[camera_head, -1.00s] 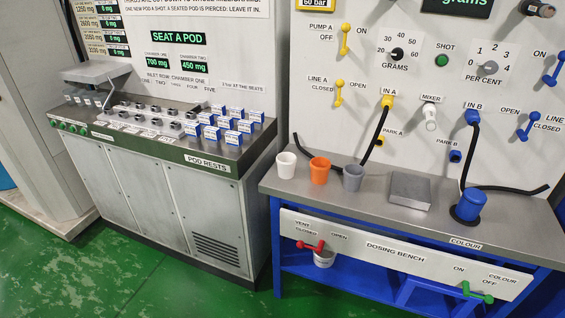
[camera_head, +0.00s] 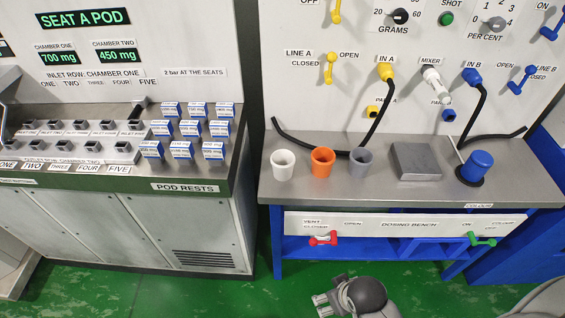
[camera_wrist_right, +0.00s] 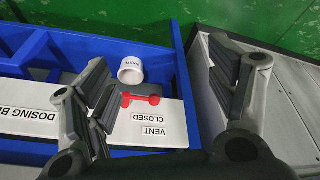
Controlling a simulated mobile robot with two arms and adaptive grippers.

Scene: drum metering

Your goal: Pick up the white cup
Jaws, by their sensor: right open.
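The white cup (camera_head: 283,164) stands upright on the grey bench top, at the left end of a row with an orange cup (camera_head: 322,162) and a grey cup (camera_head: 360,162). My right gripper (camera_head: 322,301) is low in front of the bench, below the white cup and apart from it. In the right wrist view my right gripper (camera_wrist_right: 157,60) has its fingers wide apart with nothing held. That view shows a small pale container (camera_wrist_right: 131,70) by the red vent handle (camera_wrist_right: 140,99), not the bench-top white cup. My left gripper is out of view.
A black hose (camera_head: 315,149) lies behind the cups. The panel with red and green handles (camera_head: 481,240) hangs below the front edge. The pod cabinet (camera_head: 170,228) stands left.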

